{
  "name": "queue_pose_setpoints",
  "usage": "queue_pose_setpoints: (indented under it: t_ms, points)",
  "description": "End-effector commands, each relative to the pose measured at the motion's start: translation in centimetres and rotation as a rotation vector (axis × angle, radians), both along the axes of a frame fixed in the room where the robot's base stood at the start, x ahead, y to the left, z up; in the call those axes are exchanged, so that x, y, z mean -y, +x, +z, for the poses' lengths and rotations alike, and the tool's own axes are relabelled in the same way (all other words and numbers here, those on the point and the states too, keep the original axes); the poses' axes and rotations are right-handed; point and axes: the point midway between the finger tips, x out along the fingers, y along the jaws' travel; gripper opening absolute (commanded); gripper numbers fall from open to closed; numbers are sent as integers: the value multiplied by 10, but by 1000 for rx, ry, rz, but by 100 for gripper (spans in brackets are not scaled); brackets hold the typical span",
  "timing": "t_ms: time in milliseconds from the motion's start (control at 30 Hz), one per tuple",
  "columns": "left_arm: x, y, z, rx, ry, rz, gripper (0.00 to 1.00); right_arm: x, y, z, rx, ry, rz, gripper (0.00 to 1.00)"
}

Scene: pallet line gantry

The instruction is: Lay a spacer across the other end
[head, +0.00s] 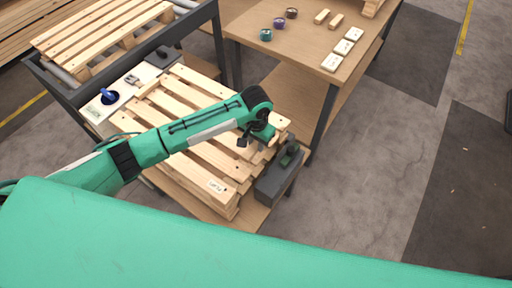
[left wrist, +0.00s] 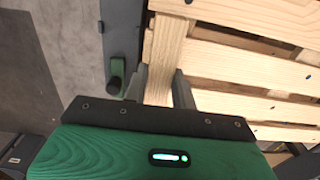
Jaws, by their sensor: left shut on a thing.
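The wooden pallet (head: 195,175) lies on a low bench, its slats running away from the near corner. My left gripper (head: 258,140) is over its right end. In the left wrist view my left gripper (left wrist: 161,88) has its two fingers on either side of a pale wooden strip, the spacer (left wrist: 163,55). The strip runs across the ends of the pallet slats (left wrist: 250,66), at the pallet's edge. Whether it rests fully on them is hard to tell. A short wooden piece (head: 147,88) shows at the pallet's far left end. My right gripper is not in view.
A dark grey block with a green part (head: 279,177) stands beside the pallet's right end. Another pallet (head: 95,35) lies on rollers at upper left.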

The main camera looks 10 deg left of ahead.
Motion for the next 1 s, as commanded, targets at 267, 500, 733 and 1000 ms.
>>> queue_pose_setpoints:
  t_ms: [267,500,733,1000]
  points:
    - [0,-1,-36,-1,-1,-1,4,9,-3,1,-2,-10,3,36]
    - [0,-1,-37,-1,-1,-1,4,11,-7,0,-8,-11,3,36]
    - [0,-1,-39,-1,0,-1,48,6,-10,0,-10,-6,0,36]
    - [0,0,-38,0,0,-1,48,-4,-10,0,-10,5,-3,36]
